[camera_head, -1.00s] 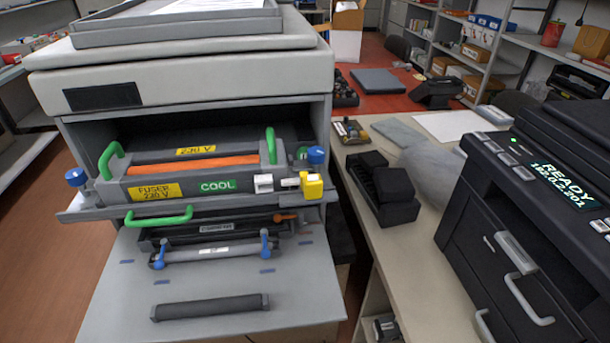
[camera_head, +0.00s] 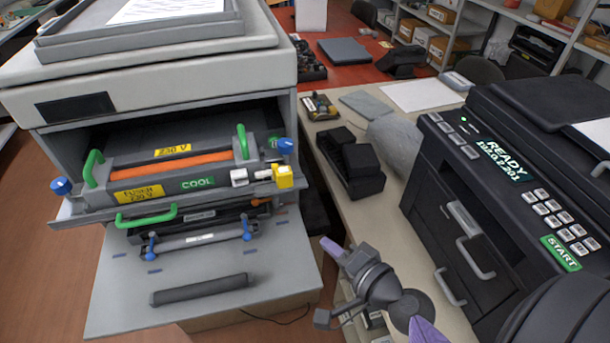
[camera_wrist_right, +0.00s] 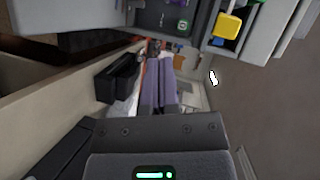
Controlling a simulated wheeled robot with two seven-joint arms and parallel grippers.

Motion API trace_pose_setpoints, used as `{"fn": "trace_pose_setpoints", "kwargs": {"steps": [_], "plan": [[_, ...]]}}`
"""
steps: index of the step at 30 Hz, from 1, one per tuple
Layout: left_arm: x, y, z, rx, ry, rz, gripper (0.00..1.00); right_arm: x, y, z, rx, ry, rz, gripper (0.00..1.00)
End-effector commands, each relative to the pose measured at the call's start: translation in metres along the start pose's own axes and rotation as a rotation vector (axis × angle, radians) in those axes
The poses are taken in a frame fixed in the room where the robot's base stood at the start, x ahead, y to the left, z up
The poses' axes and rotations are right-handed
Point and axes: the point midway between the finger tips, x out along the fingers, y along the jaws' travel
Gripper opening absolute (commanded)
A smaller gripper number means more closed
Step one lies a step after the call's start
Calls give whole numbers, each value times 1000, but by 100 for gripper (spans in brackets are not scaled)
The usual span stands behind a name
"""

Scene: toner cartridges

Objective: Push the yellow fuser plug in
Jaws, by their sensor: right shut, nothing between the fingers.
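The yellow fuser plug (camera_head: 284,177) is at the right front of the fuser unit (camera_head: 138,185) in the open printer. A pale piece joins its left side and points at the white socket (camera_head: 239,177); a stretch of that piece shows between the two. My right gripper (camera_head: 331,246) is below and to the right of the plug, apart from it, with purple fingers shut and empty. In the right wrist view, the fingers (camera_wrist_right: 158,88) point away and the yellow plug (camera_wrist_right: 230,25) shows at the upper right. My left gripper is not in view.
The printer's pulled-out shelf (camera_head: 215,285) holds a dark roller (camera_head: 200,289). Blue knobs (camera_head: 286,146) and green handles (camera_head: 243,142) stand near the plug. A black box (camera_head: 352,170) is on the side table, with a black printer (camera_head: 490,185) at the right.

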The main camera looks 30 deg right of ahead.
Motion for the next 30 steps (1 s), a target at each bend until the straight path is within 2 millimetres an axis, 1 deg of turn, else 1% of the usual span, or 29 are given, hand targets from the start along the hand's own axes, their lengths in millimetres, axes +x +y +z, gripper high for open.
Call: {"fn": "trace_pose_setpoints", "kwargs": {"steps": [1,3,6,9,17,20,23,30], "plan": [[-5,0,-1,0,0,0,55,-6,-21,-18,68,60,-63,0],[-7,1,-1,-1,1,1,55,-15,-41,-39,157,128,-140,0],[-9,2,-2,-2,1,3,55,-24,-56,-55,233,182,-206,0],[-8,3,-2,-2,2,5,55,-26,-61,-61,259,199,-228,0],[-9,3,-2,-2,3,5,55,-26,-60,-61,260,198,-228,0],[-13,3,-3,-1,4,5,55,-19,-63,-63,259,198,-228,0],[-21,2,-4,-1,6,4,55,-2,-69,-67,259,196,-230,0],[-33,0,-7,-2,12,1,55,49,-78,-78,259,196,-229,0]]}}
